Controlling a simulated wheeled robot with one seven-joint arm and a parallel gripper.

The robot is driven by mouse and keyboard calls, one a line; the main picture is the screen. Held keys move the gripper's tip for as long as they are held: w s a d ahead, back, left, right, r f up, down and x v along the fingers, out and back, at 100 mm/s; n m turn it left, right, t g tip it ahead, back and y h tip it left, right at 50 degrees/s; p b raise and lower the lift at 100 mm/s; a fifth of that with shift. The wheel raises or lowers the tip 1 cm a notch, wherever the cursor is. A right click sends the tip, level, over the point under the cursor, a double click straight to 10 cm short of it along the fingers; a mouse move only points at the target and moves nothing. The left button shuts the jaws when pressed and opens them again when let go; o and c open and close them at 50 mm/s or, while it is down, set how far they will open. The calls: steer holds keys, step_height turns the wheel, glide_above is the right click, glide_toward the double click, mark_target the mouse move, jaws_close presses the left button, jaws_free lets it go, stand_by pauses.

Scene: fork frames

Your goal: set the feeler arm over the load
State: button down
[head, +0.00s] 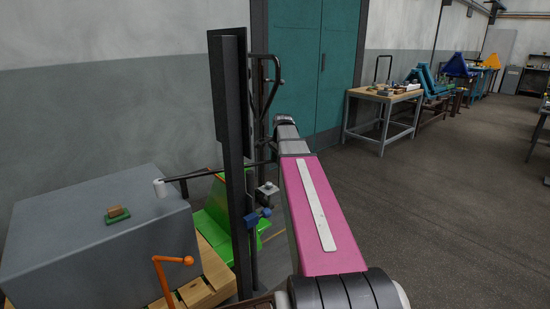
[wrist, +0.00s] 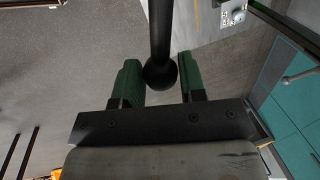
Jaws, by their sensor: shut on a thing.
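The load looks to be the large grey block (head: 95,235) at the left in the head view. In the head view the fingers are hidden around the far end of my pink arm.
A dark upright post (head: 233,165) stands between the block and my arm. A bent orange handle (head: 165,270) rises in front of the block. The block sits on a wooden pallet (head: 205,285). A green stand (head: 212,225) is behind.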

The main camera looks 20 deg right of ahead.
steer(key=shift+s+a+m+h, duration=0.2)
steer(key=shift+s+m, duration=0.95)
steer(key=shift+s, duration=0.15)
steer(key=shift+s+a+m+h, duration=0.15)
steer(key=shift+s+m+h, duration=0.05)
steer(key=shift+s+m, duration=1)
steer(key=shift+s, duration=0.1)
steer(key=c, duration=0.7)
jaws_free()
steer(key=r, duration=0.3)
steer(key=s+r, duration=0.1)
steer(key=r, duration=0.3)
steer(key=s+r, duration=0.1)
steer(key=r, duration=0.2)
steer(key=shift+a+r, duration=0.15)
steer(key=shift+r, duration=0.15)
